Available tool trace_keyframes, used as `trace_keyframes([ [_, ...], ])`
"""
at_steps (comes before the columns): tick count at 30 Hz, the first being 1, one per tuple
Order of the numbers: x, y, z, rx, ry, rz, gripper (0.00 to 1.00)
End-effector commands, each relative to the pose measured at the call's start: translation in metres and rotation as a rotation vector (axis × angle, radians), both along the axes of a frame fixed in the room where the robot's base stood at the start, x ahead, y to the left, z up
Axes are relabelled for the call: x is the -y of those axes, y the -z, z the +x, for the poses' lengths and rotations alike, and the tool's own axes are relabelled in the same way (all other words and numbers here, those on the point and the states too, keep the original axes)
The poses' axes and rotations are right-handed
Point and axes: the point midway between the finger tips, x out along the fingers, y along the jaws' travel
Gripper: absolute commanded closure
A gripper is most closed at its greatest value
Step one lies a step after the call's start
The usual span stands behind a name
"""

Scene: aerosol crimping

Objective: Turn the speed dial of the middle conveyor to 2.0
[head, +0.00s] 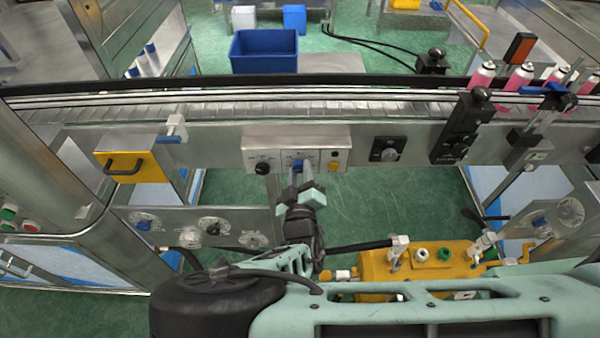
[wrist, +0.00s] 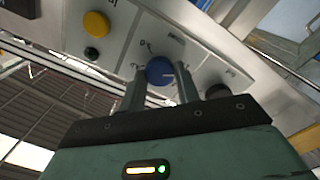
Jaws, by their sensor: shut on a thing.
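A grey control panel (head: 257,147) is on the front of the conveyor (head: 215,110). Its middle section carries a blue dial (wrist: 160,70) with a pale pointer line and small printed marks around it, too blurred to read with certainty. My gripper (head: 297,177) reaches up to the panel from below, its two fingers either side of the blue dial and shut on it. In the head view the gripper covers part of the dial. The wrist view shows the dial between the fingertips.
A black knob (head: 262,168) sits left of the dial, and a yellow button (head: 334,153) right of it. A separate black knob box (head: 386,149) is further right. Pink cans (head: 483,76) stand on the belt at right. Yellow equipment (head: 425,266) is below right.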

Motion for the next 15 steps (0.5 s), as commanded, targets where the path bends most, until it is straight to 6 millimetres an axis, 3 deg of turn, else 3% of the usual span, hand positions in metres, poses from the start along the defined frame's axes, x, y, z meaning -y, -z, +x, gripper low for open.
trace_keyframes([
  [8,-0.0003,0.0018,0.0002,0.002,0.001,0.087,0.91],
  [15,-0.0001,0.0030,0.0003,0.008,0.001,0.270,0.91],
])
